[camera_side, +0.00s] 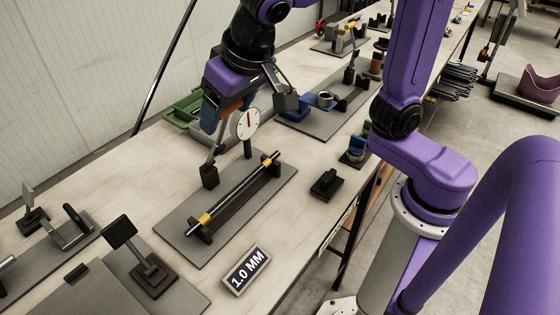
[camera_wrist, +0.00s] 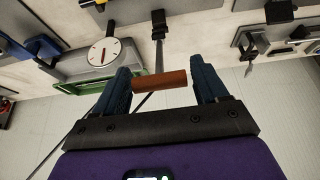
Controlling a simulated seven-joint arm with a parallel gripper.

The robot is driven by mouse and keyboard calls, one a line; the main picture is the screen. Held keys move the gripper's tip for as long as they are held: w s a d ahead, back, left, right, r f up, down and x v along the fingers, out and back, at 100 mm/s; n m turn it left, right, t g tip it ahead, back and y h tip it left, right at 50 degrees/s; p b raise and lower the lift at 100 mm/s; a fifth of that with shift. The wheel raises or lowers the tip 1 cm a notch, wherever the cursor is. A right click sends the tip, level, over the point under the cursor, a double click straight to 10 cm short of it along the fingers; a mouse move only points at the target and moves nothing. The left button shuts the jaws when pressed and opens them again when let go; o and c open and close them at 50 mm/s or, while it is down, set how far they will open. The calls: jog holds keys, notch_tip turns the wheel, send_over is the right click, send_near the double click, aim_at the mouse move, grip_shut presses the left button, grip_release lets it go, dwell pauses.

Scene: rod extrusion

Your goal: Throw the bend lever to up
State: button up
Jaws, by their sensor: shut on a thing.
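My gripper is shut on the handle.
A metal rod with yellow bands (camera_side: 235,192) lies in supports on the plate. A "1.0 MM" sign (camera_side: 246,270) is in front. Green bins (camera_side: 183,112) are behind, and a blue fixture (camera_side: 297,110) is beyond.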

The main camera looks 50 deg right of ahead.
jog(key=shift+w+r, duration=0.1)
jog(key=shift+w, duration=0.15)
jog(key=shift+w+r, duration=0.3)
jog(key=shift+w, duration=0.45)
jog(key=shift+w+r, duration=0.25)
jog(key=shift+w, duration=0.45)
jog(key=shift+w, duration=0.1)
jog(key=shift+w+r, duration=0.15)
jog(key=shift+w, duration=0.65)
jog(key=o, duration=1.4)
jog(key=v, duration=1.7)
jog(key=shift+s+r, duration=0.15)
jog(key=shift+r, duration=0.05)
jog(key=shift+f, duration=0.1)
